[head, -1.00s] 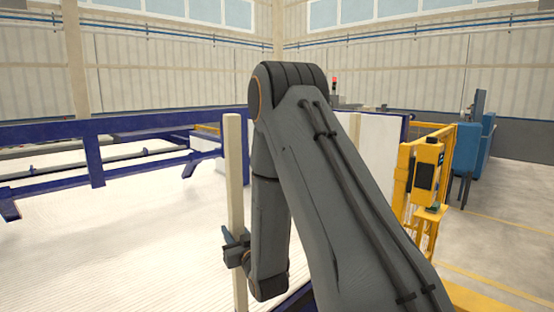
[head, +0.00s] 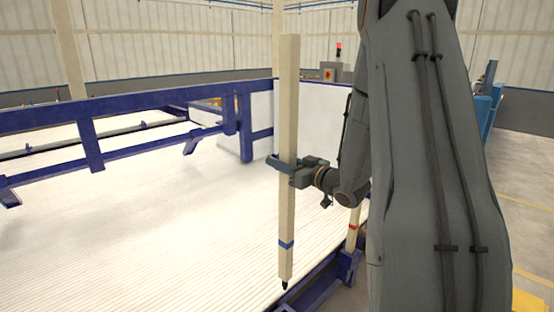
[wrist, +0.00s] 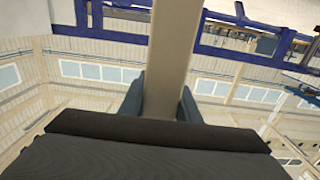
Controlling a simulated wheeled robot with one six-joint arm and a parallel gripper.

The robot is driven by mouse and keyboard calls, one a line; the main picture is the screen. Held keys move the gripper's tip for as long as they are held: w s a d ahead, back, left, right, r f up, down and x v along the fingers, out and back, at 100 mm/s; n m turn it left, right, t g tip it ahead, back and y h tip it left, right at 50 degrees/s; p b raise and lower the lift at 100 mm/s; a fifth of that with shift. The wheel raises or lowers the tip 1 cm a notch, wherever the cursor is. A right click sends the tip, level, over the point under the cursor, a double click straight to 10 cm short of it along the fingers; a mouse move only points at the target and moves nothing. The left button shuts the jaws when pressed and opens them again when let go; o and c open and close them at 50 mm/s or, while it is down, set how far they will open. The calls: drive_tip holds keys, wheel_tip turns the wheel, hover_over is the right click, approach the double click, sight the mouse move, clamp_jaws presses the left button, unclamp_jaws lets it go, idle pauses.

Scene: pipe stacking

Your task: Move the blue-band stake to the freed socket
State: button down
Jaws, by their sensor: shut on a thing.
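The blue-band stake (head: 287,120) is a long pale square post, upright in the head view, with a blue band near its lower end and a dark tip at the bottom. My gripper (head: 281,166) is shut around its middle. In the wrist view the stake (wrist: 168,60) rises between the two fingers of my gripper (wrist: 160,102). The dark tip shows free, over or beside the blue frame edge; I cannot tell its height. A red-band stake (head: 353,232) stands behind my arm at a blue bracket (head: 347,264), partly hidden. I cannot make out an empty socket.
A wide white ribbed bed (head: 130,240) fills the left and centre. A blue rail frame (head: 92,145) runs along its far side, with a white panel (head: 312,120) behind the stake. Open floor (head: 525,190) lies at the right.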

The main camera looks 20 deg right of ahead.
sight(280, 200)
wheel_tip(280, 200, down, 11)
drive_tip(key=b, duration=0.7)
drive_tip(key=shift+f+b, duration=0.2)
drive_tip(key=shift+b, duration=0.2)
drive_tip(key=shift+f+b, duration=0.35)
drive_tip(key=shift+f, duration=0.35)
drive_tip(key=shift+s+f, duration=0.15)
drive_tip(key=shift+f, duration=0.45)
idle(0.4)
drive_tip(key=shift+f+b, duration=0.75)
drive_tip(key=shift+f, duration=0.35)
